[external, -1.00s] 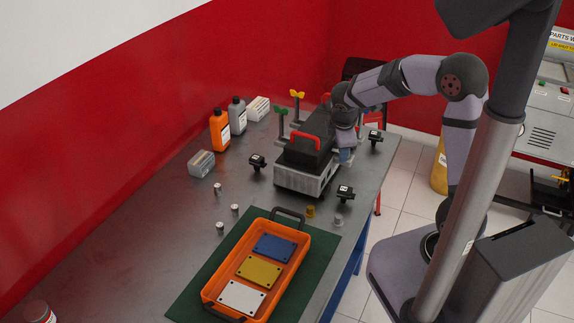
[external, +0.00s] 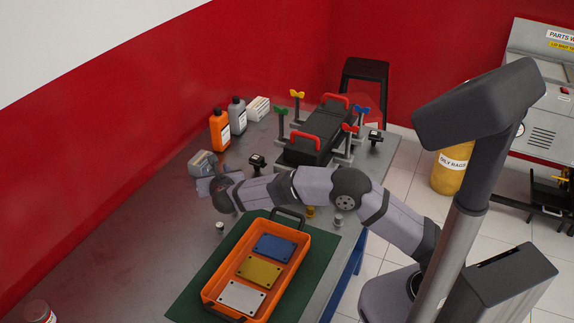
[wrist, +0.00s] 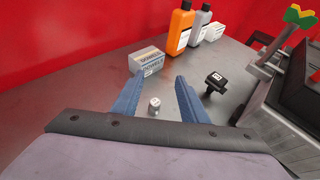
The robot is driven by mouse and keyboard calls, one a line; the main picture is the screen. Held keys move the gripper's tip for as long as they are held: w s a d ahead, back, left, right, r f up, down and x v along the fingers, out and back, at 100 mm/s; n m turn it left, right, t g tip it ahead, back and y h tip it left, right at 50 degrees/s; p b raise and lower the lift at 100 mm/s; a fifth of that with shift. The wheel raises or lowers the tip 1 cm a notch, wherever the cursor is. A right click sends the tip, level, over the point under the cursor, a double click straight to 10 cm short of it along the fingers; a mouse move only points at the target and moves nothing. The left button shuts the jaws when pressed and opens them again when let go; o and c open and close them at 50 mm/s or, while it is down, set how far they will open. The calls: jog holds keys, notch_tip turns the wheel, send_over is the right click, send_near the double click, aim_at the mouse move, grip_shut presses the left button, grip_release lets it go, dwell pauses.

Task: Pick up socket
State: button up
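A small silver socket (wrist: 154,106) stands on the grey table between the two blue fingers of my gripper (wrist: 157,82) in the wrist view. The gripper is open, with a gap between each finger and the socket. In the external view my gripper (external: 206,186) is low over the left-middle of the table, beside a small box. My arm hides the table there, including this socket. Another silver socket (external: 220,228) stands near the green mat. A brassy one (external: 311,212) and a silver one (external: 338,219) stand near the right table edge.
A small box (wrist: 149,61), an orange bottle (wrist: 180,27) and a grey bottle (wrist: 200,25) stand beyond the fingers. A black clamp-like part (wrist: 216,81) is right of them. The orange tray (external: 207,292) lies on the green mat (external: 186,306). Bare table lies left.

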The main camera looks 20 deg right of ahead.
jog(key=shift+f, duration=2)
notch_tip(320, 180, down, 3)
jog(key=shift+f, duration=0.2)
jog(key=shift+x, duration=0.95)
jog(key=shift+w, duration=0.45)
jog(key=shift+c, duration=0.6)
grip_shut()
